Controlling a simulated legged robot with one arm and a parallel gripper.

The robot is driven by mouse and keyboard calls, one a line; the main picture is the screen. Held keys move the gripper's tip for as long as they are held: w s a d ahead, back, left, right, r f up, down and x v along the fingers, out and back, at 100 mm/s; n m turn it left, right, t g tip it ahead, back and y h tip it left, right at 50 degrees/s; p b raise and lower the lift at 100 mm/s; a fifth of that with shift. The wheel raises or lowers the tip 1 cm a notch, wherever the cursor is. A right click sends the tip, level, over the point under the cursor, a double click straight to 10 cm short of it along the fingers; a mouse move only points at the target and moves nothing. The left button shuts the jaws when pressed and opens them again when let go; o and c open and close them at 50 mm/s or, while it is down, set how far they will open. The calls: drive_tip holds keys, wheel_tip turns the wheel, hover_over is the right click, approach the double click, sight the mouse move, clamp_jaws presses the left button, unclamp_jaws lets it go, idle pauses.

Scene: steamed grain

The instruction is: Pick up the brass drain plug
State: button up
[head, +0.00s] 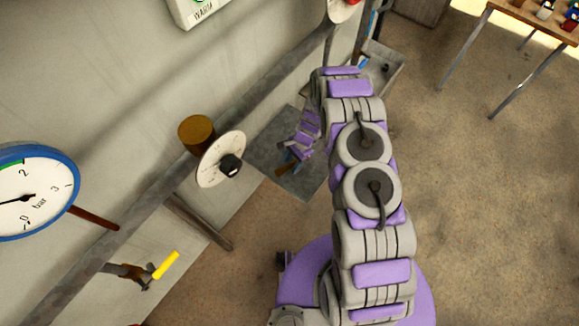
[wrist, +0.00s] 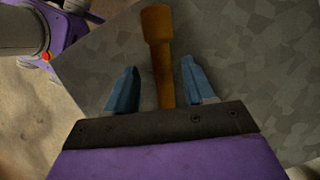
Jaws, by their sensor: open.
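The brass drain plug (wrist: 158,50), a brown-orange piece with a wider far end and a narrower shank, lies over a grey mottled metal surface (wrist: 240,60). My gripper (wrist: 160,68) is open, with one blue finger on each side of the shank. Gaps show between the fingers and the plug in the wrist view. In the head view my gripper (head: 286,158) is small and low over the grey metal surface (head: 305,182), and a brown end of the plug (head: 284,169) shows beside it. The near end of the plug is hidden by my gripper's body.
A pipe (head: 262,95) runs along the wall at left. A brown cylinder (head: 196,134), a white dial with a black knob (head: 220,160), a pressure gauge (head: 35,190) and a yellow-handled valve (head: 165,265) are there. A wooden table (head: 530,25) stands at upper right; open floor lies right.

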drive_tip(key=shift+a+f, duration=0.2)
drive_tip(key=shift+f, duration=0.2)
drive_tip(key=shift+a, duration=0.35)
drive_tip(key=shift+c, duration=0.2)
drive_tip(key=shift+s+d, duration=0.1)
clamp_jaws()
